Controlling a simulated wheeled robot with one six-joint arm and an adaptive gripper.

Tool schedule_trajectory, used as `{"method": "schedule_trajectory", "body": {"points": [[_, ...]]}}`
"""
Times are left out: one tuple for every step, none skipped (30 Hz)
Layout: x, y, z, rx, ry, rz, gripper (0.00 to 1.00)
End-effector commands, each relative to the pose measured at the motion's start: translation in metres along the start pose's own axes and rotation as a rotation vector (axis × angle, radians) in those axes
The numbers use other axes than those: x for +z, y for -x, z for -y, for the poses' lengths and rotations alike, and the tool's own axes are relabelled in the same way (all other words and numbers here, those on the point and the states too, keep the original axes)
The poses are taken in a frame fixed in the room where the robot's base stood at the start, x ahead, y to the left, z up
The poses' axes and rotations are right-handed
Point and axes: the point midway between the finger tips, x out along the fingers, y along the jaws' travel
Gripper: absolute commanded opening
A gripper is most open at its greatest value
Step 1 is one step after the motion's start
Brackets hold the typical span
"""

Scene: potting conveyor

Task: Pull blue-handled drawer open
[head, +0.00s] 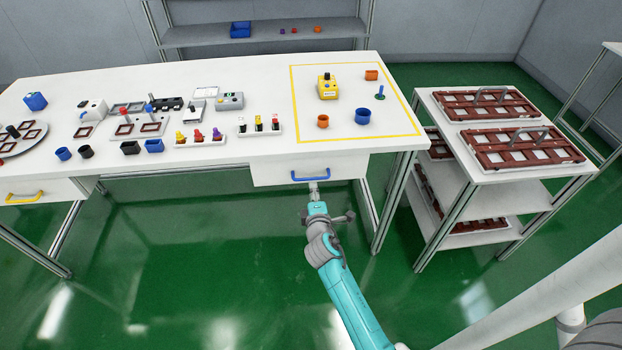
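The drawer (270,178) with the blue handle (311,175) is under the right part of the white table's front edge. Its white front looks flush with the table, as if shut. My gripper (313,187) is just in front of the blue handle, with its fingertips close below it. I cannot tell from here whether the fingers touch the handle or whether they are open or shut. The teal arm reaches up to it from the lower right.
A second drawer (50,190) with a yellow handle (24,197) is at the table's left. The tabletop (270,85) holds several pots, small devices and a yellow box. A white rack (510,190) with brown trays stands to the right. The green floor before the table is clear.

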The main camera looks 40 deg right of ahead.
Motion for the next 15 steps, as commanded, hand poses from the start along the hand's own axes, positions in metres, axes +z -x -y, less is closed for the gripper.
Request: {"method": "schedule_trajectory", "body": {"points": [[0.000, -0.011, -0.001, 0.001, -0.001, 0.001, 0.37], [0.000, -0.016, -0.001, 0.001, -0.002, 0.001, 0.37], [0.000, -0.024, -0.001, 0.001, -0.002, 0.001, 0.37], [0.000, -0.029, -0.001, 0.001, -0.002, 0.001, 0.37], [0.000, -0.034, -0.001, 0.001, -0.001, 0.000, 0.37], [0.000, -0.041, -0.001, 0.001, -0.001, 0.000, 0.37], [0.000, -0.046, -0.001, 0.001, -0.001, 0.000, 0.37], [0.000, -0.051, -0.001, 0.001, -0.002, 0.000, 0.37], [0.000, -0.056, -0.001, 0.000, -0.001, 0.000, 0.37], [0.000, -0.060, -0.001, 0.000, -0.002, 0.000, 0.37], [-0.001, -0.063, -0.001, 0.001, -0.002, -0.001, 0.37], [-0.001, -0.067, 0.000, 0.001, -0.001, -0.001, 0.37], [-0.001, -0.070, 0.000, 0.001, -0.001, -0.001, 0.37], [-0.001, -0.072, 0.000, 0.001, -0.001, -0.001, 0.37], [-0.001, -0.075, 0.000, 0.001, -0.001, -0.001, 0.37]]}}
